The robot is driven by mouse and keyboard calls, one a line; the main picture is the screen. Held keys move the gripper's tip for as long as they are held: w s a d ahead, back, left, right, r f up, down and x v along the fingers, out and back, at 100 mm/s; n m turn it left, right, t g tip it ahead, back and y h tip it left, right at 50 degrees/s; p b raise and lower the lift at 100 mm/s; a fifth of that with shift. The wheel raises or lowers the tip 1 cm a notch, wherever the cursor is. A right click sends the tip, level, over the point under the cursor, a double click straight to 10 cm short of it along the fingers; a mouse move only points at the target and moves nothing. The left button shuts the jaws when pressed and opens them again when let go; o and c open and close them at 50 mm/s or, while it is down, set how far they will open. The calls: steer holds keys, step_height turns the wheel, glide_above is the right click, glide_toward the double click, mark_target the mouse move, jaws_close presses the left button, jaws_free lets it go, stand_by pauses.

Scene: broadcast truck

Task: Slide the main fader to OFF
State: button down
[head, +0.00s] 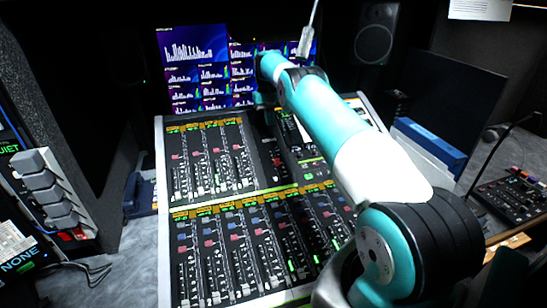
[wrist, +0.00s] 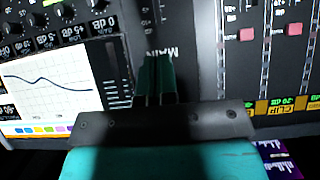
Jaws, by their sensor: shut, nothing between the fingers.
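My gripper (wrist: 156,62) shows in the wrist view with its two teal fingers together and nothing between them. The fingers point at the dark master panel (wrist: 178,30) of the mixing console, beside an upside-down MAIN label (wrist: 160,53). A strip of pale scale marks (wrist: 146,14) runs past the fingertips at the top. The main fader's cap cannot be made out; the fingers may cover it. I cannot tell whether they touch the panel. In the head view the mixing console (head: 163,215) stands in the middle, and my arm reaches over it; the gripper is not clear there.
A screen with a blue curve (wrist: 45,90) and several knobs lie left of the fingers in the wrist view. Channel strips with pink buttons (wrist: 247,34) lie right. Monitors (head: 195,65) stand behind the console. A blue binder (head: 430,145) and small controller (head: 515,195) are right.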

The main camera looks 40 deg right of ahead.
mark_target(275, 149)
steer(key=b+x, duration=0.3)
steer(key=b, duration=0.1)
steer(key=shift+f, duration=0.15)
steer(key=x, duration=0.4)
steer(key=shift+s+p, duration=0.2)
steer(key=shift+p, duration=0.2)
steer(key=shift+s+a+f+p, duration=0.4)
steer(key=shift+s+f, duration=0.1)
steer(key=shift+s, duration=0.3)
steer(key=shift+s+a+f+p, duration=0.35)
steer(key=shift+s+a+f, duration=0.15)
steer(key=shift+s, duration=0.35)
